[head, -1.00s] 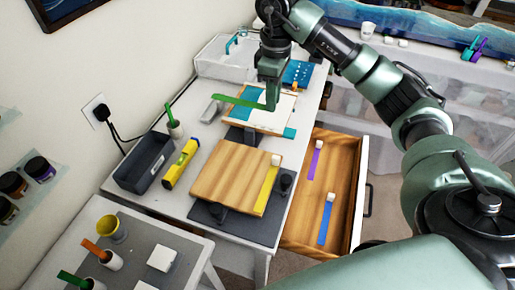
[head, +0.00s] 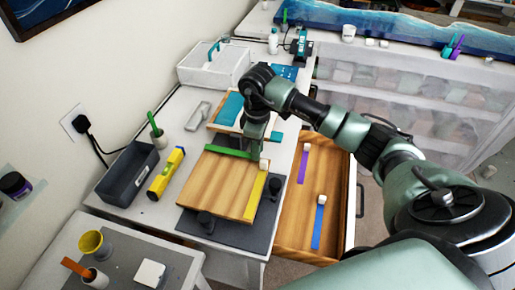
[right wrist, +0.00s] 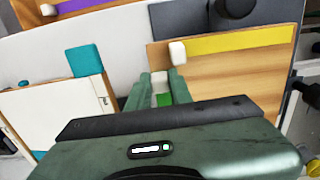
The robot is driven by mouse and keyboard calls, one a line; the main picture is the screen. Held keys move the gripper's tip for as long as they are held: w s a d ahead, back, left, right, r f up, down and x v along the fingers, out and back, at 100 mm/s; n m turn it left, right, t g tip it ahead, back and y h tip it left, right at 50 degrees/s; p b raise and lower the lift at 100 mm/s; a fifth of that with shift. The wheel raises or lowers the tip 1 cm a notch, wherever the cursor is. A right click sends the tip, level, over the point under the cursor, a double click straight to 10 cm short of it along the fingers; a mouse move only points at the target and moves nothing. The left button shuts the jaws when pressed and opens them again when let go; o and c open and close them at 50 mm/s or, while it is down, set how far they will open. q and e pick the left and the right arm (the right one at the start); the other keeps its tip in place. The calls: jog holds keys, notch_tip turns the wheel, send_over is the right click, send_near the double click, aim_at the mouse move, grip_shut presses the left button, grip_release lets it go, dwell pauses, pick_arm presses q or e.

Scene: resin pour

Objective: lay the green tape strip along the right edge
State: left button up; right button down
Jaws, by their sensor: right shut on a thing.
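My right gripper (head: 257,143) is shut on the green tape strip (head: 228,152), which sticks out to the left near the far edge of the wooden board (head: 222,187). I cannot tell whether the strip touches the board. In the right wrist view a bit of green strip (right wrist: 163,100) shows between the gripper's fingers (right wrist: 158,85); the rest is hidden. A yellow strip (head: 256,196) lies along the board's right edge, with a white block (head: 264,164) at its far end. The block also shows near the fingers in the right wrist view (right wrist: 178,53). My left gripper is not in view.
An open drawer (head: 290,232) to the right holds a purple strip (head: 303,167) and a blue strip (head: 318,228). Black clamps (head: 275,184) stand at the board. A grey bin (head: 128,173) and yellow level (head: 166,174) lie to the left. A second board (head: 215,126) is behind.

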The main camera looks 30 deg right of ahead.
jog(key=shift+f, duration=0.5)
jog(key=shift+f, duration=0.1)
jog(key=c, duration=1.3)
grip_release()
